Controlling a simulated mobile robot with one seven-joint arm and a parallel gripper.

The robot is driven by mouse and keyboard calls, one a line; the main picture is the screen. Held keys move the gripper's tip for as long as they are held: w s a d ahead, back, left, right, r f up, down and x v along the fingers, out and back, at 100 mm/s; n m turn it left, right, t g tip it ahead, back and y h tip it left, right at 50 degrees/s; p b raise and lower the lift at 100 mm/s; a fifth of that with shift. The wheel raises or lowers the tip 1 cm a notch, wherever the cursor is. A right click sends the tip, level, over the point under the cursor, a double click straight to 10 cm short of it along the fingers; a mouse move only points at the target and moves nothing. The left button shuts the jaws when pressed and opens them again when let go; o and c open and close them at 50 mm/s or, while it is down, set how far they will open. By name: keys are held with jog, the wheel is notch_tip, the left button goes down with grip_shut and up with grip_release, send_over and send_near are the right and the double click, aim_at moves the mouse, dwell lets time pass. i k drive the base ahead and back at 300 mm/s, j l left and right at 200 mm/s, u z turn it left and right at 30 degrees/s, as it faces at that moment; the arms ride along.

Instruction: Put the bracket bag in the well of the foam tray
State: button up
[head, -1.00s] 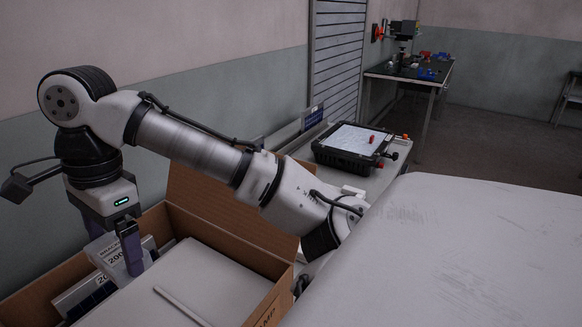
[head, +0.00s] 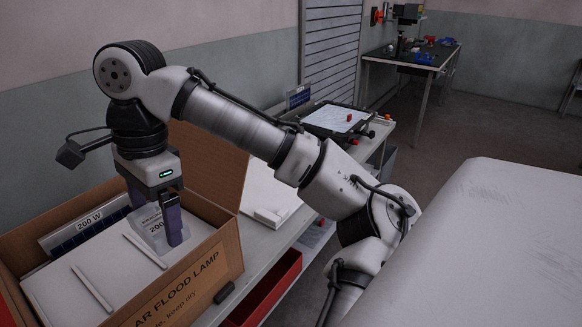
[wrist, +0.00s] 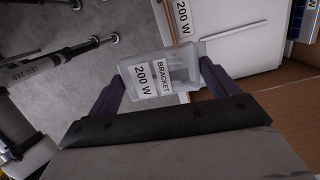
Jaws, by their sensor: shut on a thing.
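My gripper (head: 155,222) is shut on the bracket bag (head: 152,230), a clear bag with white labels reading "BRACKET" and "200 W". In the wrist view the bag (wrist: 160,76) spans the gap between the fingertips. A pale slab (head: 110,262) with two raised narrow strips fills much of the carton; I cannot tell whether it is the foam tray. No well shows clearly. On the bench right of the carton lies another white flat piece (head: 268,193) with a small block at its edge.
A panel labelled "200 W" (head: 88,222) stands at the carton's back left. The carton's raised flap (head: 208,160) is behind the gripper. A red bin (head: 268,292) sits below the bench edge. A black-framed tray (head: 337,120) is further back. A large pale surface (head: 480,250) fills the right.

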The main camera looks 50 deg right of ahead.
aim_at(275, 187)
jog(key=z, duration=2.3)
jog(key=i+j+z, duration=0.3)
jog(key=i+j, duration=0.35)
jog(key=i, duration=0.3)
jog(key=i+j+u, duration=0.1)
jog(key=i+j, duration=0.15)
jog(key=i, duration=0.25)
jog(key=i+u, duration=0.1)
jog(key=u, duration=1.5)
